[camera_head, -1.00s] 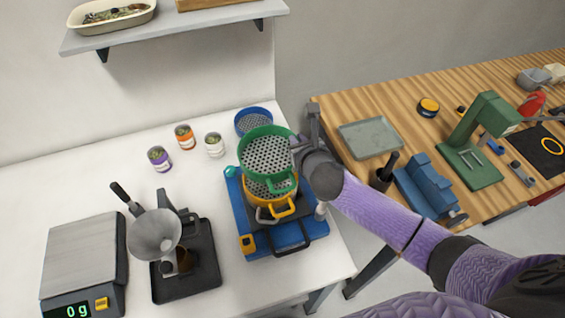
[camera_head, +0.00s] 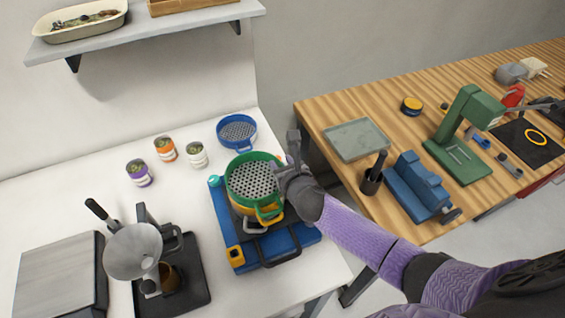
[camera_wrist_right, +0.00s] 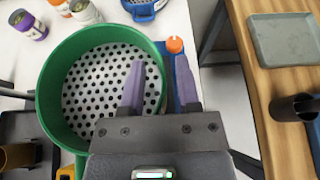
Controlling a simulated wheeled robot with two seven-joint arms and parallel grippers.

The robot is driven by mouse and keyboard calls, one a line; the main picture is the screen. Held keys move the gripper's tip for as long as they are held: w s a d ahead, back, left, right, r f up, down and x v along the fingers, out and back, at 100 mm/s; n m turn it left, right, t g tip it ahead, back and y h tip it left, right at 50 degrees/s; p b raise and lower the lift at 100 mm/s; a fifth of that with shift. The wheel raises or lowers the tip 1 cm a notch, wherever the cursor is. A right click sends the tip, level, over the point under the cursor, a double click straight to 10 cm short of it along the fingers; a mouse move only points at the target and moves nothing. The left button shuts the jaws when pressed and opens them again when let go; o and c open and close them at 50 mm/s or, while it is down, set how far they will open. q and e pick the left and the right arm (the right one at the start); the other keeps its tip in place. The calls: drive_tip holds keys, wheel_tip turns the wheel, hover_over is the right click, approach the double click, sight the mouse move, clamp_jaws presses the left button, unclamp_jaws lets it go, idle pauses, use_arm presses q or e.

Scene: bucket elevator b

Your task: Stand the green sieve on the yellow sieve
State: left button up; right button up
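The green sieve (camera_head: 254,157) sits on top of the yellow sieve (camera_head: 241,210), looking roughly level. Only some of the yellow wall and its handle show below it. The blue base (camera_head: 285,242) is under them. My right gripper (camera_head: 289,165) is at the green sieve's right side. In the right wrist view the two purple fingers (camera_wrist_right: 160,62) stand apart, one inside the green sieve (camera_wrist_right: 48,95) and one outside, with a gap around its wall. Whether the rims are fully seated is hard to tell. My left gripper is not in view.
A blue sieve (camera_head: 237,145) stands behind the stack. Several small cans, such as the orange one (camera_head: 165,149), are at the left. A funnel stand (camera_head: 133,250) and scale (camera_head: 62,275) are front left. A wooden bench (camera_head: 325,110) with tools is at the right.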

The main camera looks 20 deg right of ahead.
drive_tip(key=shift+r, duration=0.3)
drive_tip(key=p+v, duration=0.3)
drive_tip(key=v, duration=0.9)
